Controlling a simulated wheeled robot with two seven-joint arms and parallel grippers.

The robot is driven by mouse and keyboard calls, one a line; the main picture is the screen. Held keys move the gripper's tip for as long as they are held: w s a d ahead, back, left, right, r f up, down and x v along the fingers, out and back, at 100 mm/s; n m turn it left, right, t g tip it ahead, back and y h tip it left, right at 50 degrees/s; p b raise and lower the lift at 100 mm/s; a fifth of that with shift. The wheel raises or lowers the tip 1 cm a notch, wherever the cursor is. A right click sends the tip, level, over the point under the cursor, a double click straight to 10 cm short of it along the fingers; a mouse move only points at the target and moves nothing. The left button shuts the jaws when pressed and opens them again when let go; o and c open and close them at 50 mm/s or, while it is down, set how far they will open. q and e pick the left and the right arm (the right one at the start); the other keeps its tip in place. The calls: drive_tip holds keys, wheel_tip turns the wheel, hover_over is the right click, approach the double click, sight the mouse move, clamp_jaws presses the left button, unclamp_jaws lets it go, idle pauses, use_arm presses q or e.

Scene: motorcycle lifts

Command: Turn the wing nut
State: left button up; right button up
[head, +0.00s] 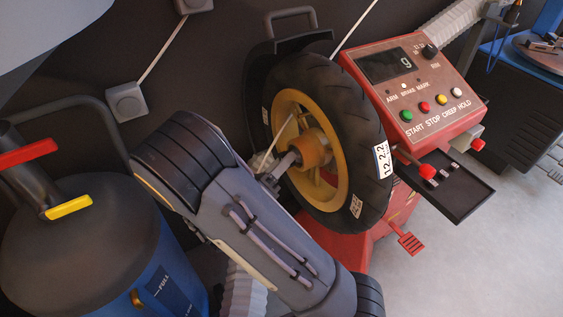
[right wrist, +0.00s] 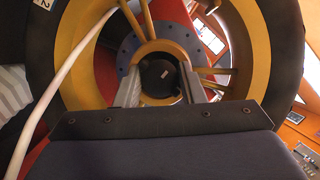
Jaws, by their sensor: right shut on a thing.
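A black-tyred wheel with a yellow rim (head: 340,190) is mounted upright on a red wheel-balancing machine. An orange wing nut (head: 316,147) sits at the wheel's hub. My right gripper (head: 286,163) reaches the hub from the left and is shut on the nut. In the right wrist view the two grey fingers (right wrist: 160,92) lie on either side of the orange nut (right wrist: 150,47), around a dark round centre with a small white mark. The nut's wings cannot be made out clearly. My left gripper is not in view.
The red control panel (head: 412,85) has a lit display and coloured buttons. A black tray (head: 447,189) sticks out below it. A blue tank (head: 150,260) stands at the left. A pale rod (right wrist: 75,75) crosses the wheel in the wrist view.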

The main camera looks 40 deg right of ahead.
drive_tip(key=shift+m, duration=0.3)
drive_tip(key=m+g+p, duration=0.1)
drive_tip(key=m+g, duration=0.3)
drive_tip(key=m, duration=0.4)
drive_tip(key=m+g+p, duration=0.2)
drive_tip(key=m+g, duration=0.1)
drive_tip(key=m, duration=0.5)
drive_tip(key=m+g+y+p, duration=0.1)
drive_tip(key=m+g, duration=0.3)
drive_tip(key=m, duration=0.4)
drive_tip(key=shift+w+f+m+g+p, duration=0.1)
drive_tip(key=shift+w+m+g+p, duration=0.1)
drive_tip(key=shift+m+g+p, duration=0.15)
drive_tip(key=shift+m, duration=0.25)
drive_tip(key=o, duration=1)
